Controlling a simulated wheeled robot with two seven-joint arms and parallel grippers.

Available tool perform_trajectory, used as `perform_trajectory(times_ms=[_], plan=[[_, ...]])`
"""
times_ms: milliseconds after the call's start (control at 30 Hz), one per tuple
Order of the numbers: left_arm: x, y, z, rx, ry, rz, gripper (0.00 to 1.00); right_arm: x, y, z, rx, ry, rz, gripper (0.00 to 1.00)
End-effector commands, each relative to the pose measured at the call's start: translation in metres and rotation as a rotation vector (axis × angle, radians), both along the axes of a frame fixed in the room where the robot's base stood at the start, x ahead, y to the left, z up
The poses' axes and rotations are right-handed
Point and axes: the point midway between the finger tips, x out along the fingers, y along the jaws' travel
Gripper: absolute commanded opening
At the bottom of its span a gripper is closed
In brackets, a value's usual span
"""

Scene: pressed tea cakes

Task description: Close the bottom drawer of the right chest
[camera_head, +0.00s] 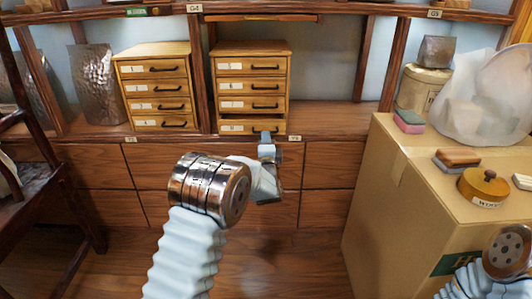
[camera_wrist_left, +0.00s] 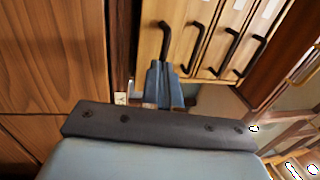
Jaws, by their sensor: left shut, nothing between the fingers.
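The right chest (camera_head: 251,60) is a small wooden cabinet with several labelled drawers and dark handles, standing on the shelf. Its bottom drawer (camera_head: 235,127) seems to stand out slightly, with a dark gap above it; the upper drawers look shut. My left gripper (camera_head: 266,137) is shut and empty, with its tips in front of the bottom drawer's right part, hiding part of it. In the left wrist view the shut fingers (camera_wrist_left: 163,82) are close to the bottom drawer's handle (camera_wrist_left: 166,42); I cannot tell whether they touch. My right gripper is out of view.
The left chest (camera_head: 155,52) stands beside it, drawers shut. The shelf right of the chest (camera_head: 340,122) is clear.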

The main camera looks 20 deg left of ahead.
Motion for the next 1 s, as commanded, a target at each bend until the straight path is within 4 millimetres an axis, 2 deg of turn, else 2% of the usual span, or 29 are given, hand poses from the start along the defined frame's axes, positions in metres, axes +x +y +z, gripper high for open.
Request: perform_trajectory(times_ms=[200,333,1000], plan=[[0.030,0.009,0.000,0.000,0.000,0.001,0.00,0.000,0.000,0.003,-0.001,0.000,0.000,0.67],[0.040,0.012,0.000,-0.001,0.000,0.001,0.00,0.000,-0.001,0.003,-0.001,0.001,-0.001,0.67],[0.045,0.021,0.001,0.004,-0.003,0.003,0.00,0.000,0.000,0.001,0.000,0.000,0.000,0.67]])
